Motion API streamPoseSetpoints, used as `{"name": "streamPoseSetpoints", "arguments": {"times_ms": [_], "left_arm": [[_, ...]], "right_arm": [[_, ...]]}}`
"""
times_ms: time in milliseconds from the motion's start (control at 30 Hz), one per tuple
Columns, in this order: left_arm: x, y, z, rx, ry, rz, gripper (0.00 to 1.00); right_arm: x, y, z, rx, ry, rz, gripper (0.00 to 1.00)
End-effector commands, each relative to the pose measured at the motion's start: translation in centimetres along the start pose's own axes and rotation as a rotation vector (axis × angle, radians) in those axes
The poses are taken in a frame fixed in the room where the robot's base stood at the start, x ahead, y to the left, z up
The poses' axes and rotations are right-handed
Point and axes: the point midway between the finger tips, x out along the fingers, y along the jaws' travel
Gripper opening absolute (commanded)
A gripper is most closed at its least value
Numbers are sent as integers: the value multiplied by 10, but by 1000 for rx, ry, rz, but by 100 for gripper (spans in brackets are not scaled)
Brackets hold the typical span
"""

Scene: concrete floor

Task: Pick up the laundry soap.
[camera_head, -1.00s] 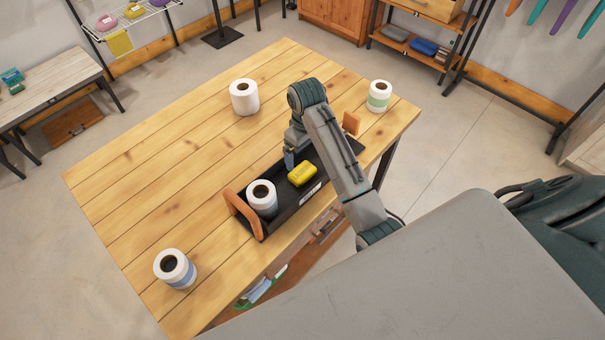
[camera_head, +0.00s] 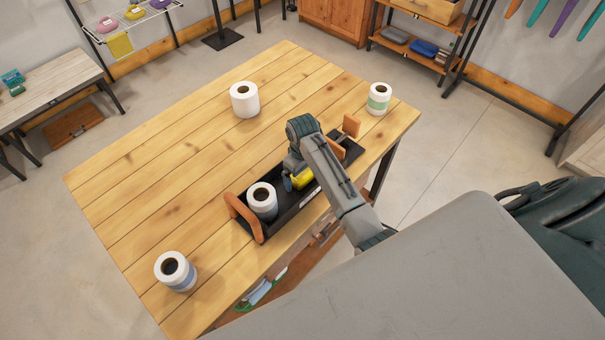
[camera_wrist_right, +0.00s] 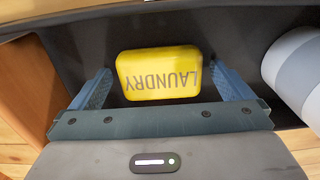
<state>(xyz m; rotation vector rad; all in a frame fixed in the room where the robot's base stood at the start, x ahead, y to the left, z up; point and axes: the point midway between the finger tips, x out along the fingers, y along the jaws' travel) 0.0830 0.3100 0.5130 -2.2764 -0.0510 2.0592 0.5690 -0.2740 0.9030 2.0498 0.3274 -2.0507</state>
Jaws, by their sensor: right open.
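The yellow laundry soap (camera_wrist_right: 158,73), with "LAUNDRY" printed on it, lies in the black tray (camera_head: 286,213). In the head view the soap (camera_head: 303,180) is partly hidden by my right arm. My right gripper (camera_wrist_right: 162,88) is open, with one blue finger on each side of the soap in the wrist view. A small dark gap shows between the soap and the left finger; the right finger is very close to its edge. In the head view the right gripper (camera_head: 290,181) is low at the tray. My left gripper is not in view.
A paper roll (camera_head: 262,201) stands in the tray beside the soap, near the orange end handle (camera_head: 243,217). More rolls stand on the wooden table (camera_head: 150,165), at the back (camera_head: 244,99), right (camera_head: 379,98) and front left (camera_head: 175,270). The table's left side is mostly clear.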

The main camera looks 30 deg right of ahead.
Motion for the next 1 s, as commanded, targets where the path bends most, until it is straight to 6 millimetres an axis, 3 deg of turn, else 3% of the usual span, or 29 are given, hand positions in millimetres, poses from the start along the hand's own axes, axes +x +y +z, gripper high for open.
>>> {"name": "streamPoseSetpoints", "arguments": {"times_ms": [133,367,733,1000], "left_arm": [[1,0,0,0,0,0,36],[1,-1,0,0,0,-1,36],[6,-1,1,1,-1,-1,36],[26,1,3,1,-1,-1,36]], "right_arm": [[0,0,0,0,0,0,98],[0,0,0,0,0,0,53],[-10,0,-1,0,4,1,52],[-61,0,-2,0,6,2,52]]}}
